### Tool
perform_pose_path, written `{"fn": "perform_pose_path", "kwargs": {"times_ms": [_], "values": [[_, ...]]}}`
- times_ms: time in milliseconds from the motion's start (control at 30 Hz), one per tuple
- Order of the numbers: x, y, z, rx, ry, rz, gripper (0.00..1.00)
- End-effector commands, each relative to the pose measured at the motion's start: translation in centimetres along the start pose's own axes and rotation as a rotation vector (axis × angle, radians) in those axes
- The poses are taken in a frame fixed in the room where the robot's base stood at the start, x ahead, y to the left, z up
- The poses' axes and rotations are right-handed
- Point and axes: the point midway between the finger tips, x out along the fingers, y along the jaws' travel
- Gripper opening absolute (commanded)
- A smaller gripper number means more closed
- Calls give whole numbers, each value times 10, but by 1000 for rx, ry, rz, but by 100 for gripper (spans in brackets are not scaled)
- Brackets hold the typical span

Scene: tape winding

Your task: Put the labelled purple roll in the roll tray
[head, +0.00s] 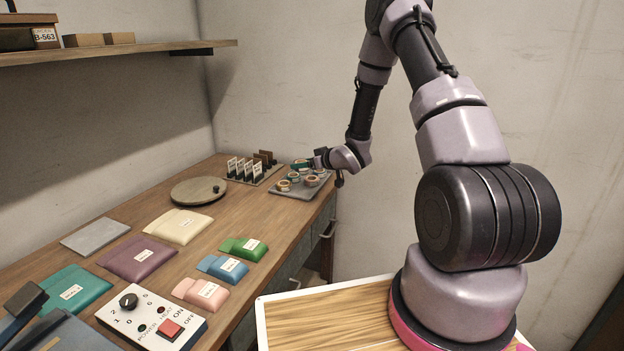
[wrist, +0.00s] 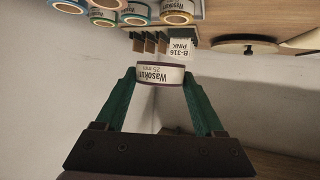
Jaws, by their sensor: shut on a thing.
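My gripper (wrist: 160,78) is shut on a purple-edged roll (wrist: 160,74) with a white label in the wrist view. The roll sits between the green fingertips, and its label appears upside down. In the head view my gripper (head: 304,164) is at the far end of the bench, over or just behind the grey roll tray (head: 291,193). The held roll is too small to make out there. Several other rolls stand in the tray, and some show at the top of the wrist view, apart from the held roll.
A rack of label cards (head: 246,170) stands left of the tray. A round turntable (head: 198,190) lies nearer. Several coloured packets, such as the purple packet (head: 137,258), and a switch box (head: 152,318) cover the near bench. A shelf (head: 110,52) hangs at upper left.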

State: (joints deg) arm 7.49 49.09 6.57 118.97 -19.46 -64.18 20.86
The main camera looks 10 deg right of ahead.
Motion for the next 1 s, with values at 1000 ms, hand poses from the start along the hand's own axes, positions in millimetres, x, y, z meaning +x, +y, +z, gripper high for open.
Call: {"fn": "perform_pose_path", "kwargs": {"times_ms": [1000], "values": [[39,0,91,0,1,0,18]]}}
